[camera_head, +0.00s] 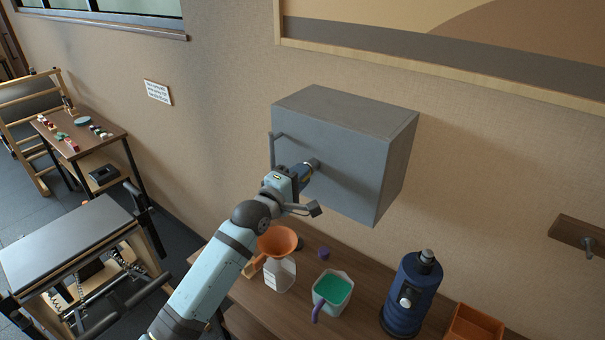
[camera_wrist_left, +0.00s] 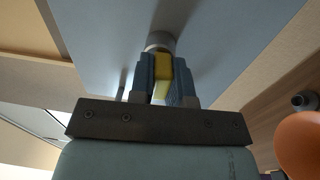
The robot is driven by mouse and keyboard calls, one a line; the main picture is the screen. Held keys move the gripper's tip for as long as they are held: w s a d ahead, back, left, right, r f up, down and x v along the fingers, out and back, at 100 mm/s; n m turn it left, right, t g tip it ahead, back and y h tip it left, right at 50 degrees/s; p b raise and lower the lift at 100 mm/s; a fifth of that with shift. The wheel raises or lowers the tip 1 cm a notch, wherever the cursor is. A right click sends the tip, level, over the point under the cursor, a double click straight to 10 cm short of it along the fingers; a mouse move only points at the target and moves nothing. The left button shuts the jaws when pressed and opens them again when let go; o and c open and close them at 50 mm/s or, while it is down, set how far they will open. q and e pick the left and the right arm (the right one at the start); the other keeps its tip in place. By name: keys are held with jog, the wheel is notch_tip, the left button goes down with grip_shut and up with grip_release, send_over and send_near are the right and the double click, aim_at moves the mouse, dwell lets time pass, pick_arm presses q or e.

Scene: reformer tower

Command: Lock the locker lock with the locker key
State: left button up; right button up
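The grey locker (camera_head: 345,165) hangs on the wall, and its front door looks closed. The round grey lock (camera_head: 314,163) sticks out of the door; it also shows at the top of the left wrist view (camera_wrist_left: 160,41). My left gripper (camera_head: 305,170) is right at the lock. In the wrist view its blue fingers (camera_wrist_left: 163,82) are shut on the yellow locker key (camera_wrist_left: 162,68). The key's far end meets the lock face; how deep it sits in the lock is hidden. My right gripper is not in view.
A handle (camera_head: 273,148) stands out at the locker's left edge. Below is a wooden table (camera_head: 365,322) with an orange funnel (camera_head: 277,241), a white bottle (camera_head: 280,275), a pitcher of green liquid (camera_head: 332,290), a blue flask (camera_head: 411,295) and an orange box (camera_head: 473,325).

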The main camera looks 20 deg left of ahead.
pick_arm(q)
jog(key=shift+o, duration=0.5)
jog(key=shift+f, duration=0.1)
grip_shut()
jog(key=shift+m+p, duration=0.3)
jog(key=shift+m, duration=1.5)
jog(key=shift+a+m+p, duration=0.1)
jog(key=shift+m+p, duration=0.35)
jog(key=shift+m, duration=0.35)
jog(key=shift+m+h, duration=0.3)
jog(key=shift+m, duration=0.5)
